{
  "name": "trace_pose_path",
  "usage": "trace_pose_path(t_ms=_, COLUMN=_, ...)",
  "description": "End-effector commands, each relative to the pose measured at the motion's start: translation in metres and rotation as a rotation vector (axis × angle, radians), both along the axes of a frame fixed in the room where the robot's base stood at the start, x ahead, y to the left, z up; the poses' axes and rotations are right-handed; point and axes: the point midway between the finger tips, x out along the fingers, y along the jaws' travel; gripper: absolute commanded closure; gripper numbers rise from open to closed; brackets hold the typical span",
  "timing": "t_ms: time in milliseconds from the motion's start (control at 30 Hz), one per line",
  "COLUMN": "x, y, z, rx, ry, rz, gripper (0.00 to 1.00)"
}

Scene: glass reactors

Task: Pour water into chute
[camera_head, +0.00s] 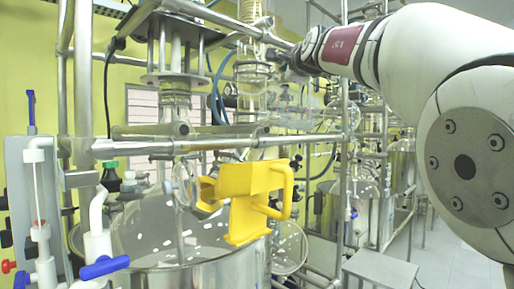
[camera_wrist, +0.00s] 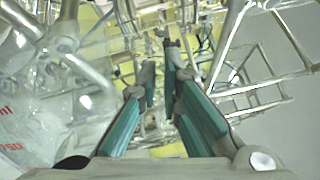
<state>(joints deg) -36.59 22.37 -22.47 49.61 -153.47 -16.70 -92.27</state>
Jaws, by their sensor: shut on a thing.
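The yellow chute (camera_head: 250,202) stands at the rim of the large steel vessel (camera_head: 205,268) in the head view, with a loop handle on its right side. My arm reaches in from the right, and my gripper (camera_head: 280,60) is above and slightly right of the chute, among glassware. In the wrist view, my gripper (camera_wrist: 159,60) shows two teal-padded fingers, shut on a clear container (camera_wrist: 62,100) whose body fills the left side. Red markings, including "ml", show on it. The exact grip point is hidden, and I cannot tell its water level.
A horizontal steel pipe (camera_head: 215,143) crosses just behind and above the chute. Glass columns and steel frame bars crowd the area around my gripper. Blue-handled valves (camera_head: 104,267) and white tubing stand at the front left. A metal step (camera_head: 380,268) and open floor lie at the right.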

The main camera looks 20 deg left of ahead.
Motion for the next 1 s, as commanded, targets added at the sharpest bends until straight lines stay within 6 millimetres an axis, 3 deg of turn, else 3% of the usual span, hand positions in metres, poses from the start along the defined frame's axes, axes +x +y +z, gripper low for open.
trace_pose_path(t_ms=1000, x=-0.0028, y=0.0074, z=0.0060, rx=-0.064, ry=-0.031, rz=0.000, gripper=1.00)
